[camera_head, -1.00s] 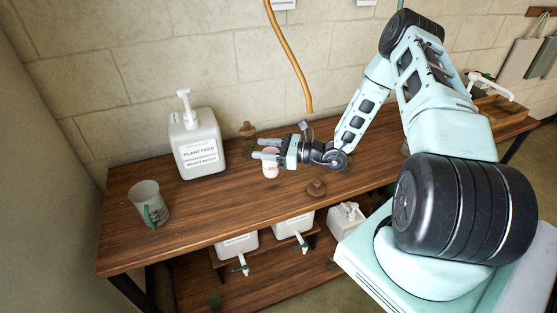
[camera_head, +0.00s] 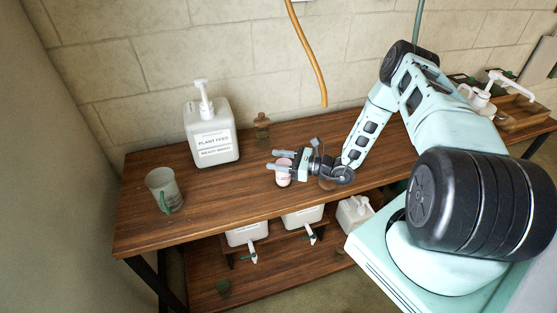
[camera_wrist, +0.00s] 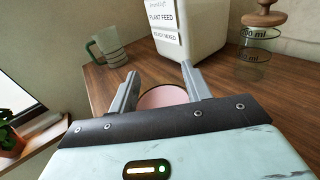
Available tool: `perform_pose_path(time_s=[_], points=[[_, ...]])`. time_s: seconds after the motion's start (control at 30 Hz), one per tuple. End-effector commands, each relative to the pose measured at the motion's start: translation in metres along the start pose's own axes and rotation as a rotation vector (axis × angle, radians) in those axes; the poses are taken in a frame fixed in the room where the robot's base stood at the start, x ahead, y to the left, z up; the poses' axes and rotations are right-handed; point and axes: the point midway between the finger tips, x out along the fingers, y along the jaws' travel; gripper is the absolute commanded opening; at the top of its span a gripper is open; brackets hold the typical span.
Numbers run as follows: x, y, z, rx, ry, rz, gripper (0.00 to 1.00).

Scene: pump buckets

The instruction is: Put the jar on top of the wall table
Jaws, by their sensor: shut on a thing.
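The jar (camera_head: 284,178) is small and pale pink, and my gripper (camera_head: 279,161) is shut on it over the wall table. In the wrist view the jar's round pink top (camera_wrist: 163,97) shows between the two fingers (camera_wrist: 160,72). The wall table (camera_head: 180,229) is a dark wooden table along the brick wall, with a lower shelf. The jar appears at or close to the tabletop; I cannot tell whether its base touches. My gripper hides part of the jar.
A white plant feed pump bottle (camera_head: 211,131) stands behind and left of the jar. A green-handled mug (camera_head: 163,191) stands at the left end. Bare tabletop lies between mug and jar.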

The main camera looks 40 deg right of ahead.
Motion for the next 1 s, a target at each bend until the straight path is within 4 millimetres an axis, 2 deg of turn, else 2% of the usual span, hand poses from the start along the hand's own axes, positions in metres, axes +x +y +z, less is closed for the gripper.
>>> perform_pose_path(time_s=[0.07, 0.1, 0.13, 0.17, 0.53, 0.67, 1.0], points=[[0.0, 0.0, -0.003, 0.0, -0.002, 0.0, 0.0], [0.0, 0.0, -0.002, 0.0, 0.0, 0.0, 0.6], [0.0, 0.0, -0.002, 0.0, 0.001, 0.0, 0.68], [0.0, 0.0, -0.002, 0.0, 0.001, 0.0, 0.71], [-0.002, 0.0, 0.002, 0.0, 0.0, -0.001, 0.71], [-0.022, -0.002, -0.002, 0.0, 0.001, -0.005, 0.71], [-0.092, -0.001, -0.002, 0.0, 0.0, -0.003, 0.71]])
